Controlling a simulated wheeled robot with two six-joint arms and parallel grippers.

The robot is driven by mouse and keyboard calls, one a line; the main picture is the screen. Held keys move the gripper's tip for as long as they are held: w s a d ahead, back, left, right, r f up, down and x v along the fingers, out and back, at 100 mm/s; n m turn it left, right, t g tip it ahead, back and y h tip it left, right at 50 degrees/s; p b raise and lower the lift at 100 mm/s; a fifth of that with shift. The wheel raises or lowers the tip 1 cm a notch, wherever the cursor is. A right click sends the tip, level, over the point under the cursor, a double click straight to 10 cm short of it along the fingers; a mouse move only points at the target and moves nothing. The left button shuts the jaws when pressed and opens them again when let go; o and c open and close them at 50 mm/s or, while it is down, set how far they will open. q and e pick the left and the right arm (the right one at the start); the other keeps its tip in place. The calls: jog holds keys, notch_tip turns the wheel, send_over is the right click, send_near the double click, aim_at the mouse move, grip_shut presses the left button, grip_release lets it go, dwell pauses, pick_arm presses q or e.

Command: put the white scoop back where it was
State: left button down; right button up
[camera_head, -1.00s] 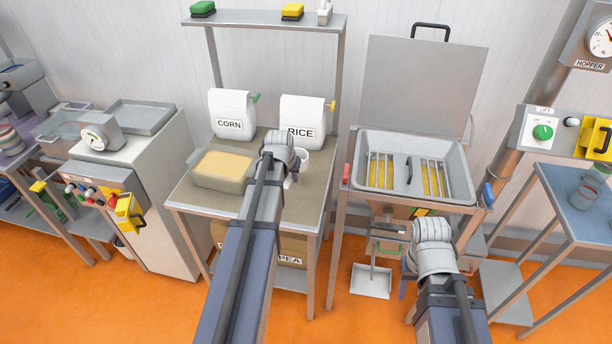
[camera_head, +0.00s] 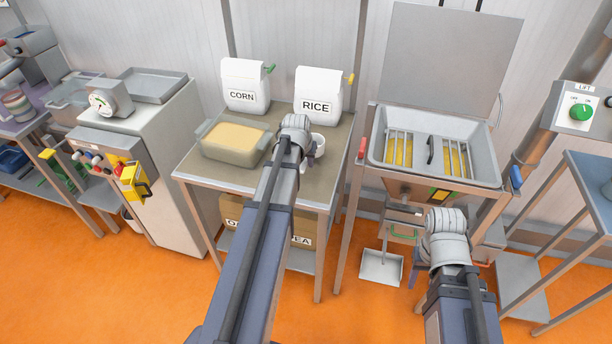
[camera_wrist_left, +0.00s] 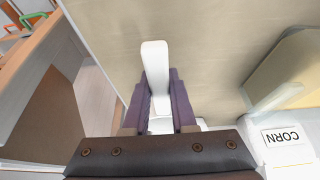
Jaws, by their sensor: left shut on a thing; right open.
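The white scoop shows in the left wrist view as a pale handle (camera_wrist_left: 155,62) between two purple fingers. My left gripper (camera_wrist_left: 159,88) is shut on it. In the head view, my left wrist (camera_head: 296,130) is over the right part of the metal table, with its fingers mostly hidden. A white cup-like part (camera_head: 319,144) shows just right of it; I cannot tell whether it belongs to the scoop. My right gripper (camera_head: 443,228) is in front of the lidded hopper, apart from the scoop, with its fingers mostly hidden.
The table (camera_head: 240,179) holds a tub of grain (camera_head: 233,139), a CORN bag (camera_head: 244,84) and a RICE bag (camera_head: 318,93). An open metal hopper (camera_head: 487,155) with grates stands to the right. A dustpan (camera_head: 381,266) is on the orange floor.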

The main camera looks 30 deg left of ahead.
aim_at(307, 175)
pick_arm(q)
jog(key=shift+f+b, duration=1.9)
jog(key=shift+b, duration=0.05)
jog(key=shift+r, duration=0.15)
jog(key=c, duration=0.7)
grip_release()
jog(key=shift+c, duration=0.2)
jog(key=p+v, duration=1.1)
jog(key=v, duration=0.1)
jog(key=shift+s+d, duration=0.1)
jog(key=shift+d, duration=0.1)
